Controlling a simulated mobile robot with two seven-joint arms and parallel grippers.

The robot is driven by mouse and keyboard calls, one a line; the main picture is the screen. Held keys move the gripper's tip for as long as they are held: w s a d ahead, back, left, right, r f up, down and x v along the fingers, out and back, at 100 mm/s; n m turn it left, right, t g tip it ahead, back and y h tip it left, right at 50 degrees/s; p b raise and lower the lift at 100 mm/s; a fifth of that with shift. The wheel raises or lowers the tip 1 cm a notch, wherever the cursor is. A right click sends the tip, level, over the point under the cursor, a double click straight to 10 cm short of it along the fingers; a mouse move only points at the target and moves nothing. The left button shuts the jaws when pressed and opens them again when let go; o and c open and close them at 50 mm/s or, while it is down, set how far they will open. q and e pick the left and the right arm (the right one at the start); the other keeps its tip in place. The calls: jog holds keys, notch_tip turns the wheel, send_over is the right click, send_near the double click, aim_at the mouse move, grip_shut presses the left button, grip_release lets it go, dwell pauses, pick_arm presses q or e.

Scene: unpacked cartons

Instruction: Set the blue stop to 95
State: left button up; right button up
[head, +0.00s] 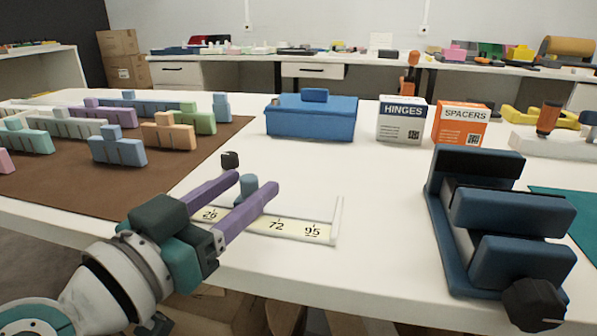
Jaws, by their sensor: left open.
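The blue stop (249,186) is a small blue-grey peg with a round top. It stands on a white-framed scale (258,223) with the marks 26, 72 and 95 showing. It is left of the 72 mark and well left of 95; its exact reading is hidden by a finger. My left gripper (252,172) reaches in from the left with two purple fingers apart. The stop shows between the fingers near their tips; I cannot tell whether it touches either one. My right gripper does not show.
A dark blue vise (510,210) stands at right. A blue box (312,118), a HINGES carton (401,122) and a SPACERS carton (460,126) stand behind the scale. Coloured blocks (118,150) fill a brown mat (75,192) at left. The table right of the scale is clear up to the vise.

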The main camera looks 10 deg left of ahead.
pick_arm(q)
jog(key=shift+x, duration=0.95)
jog(key=shift+c, duration=0.3)
grip_shut()
dwell(0.4)
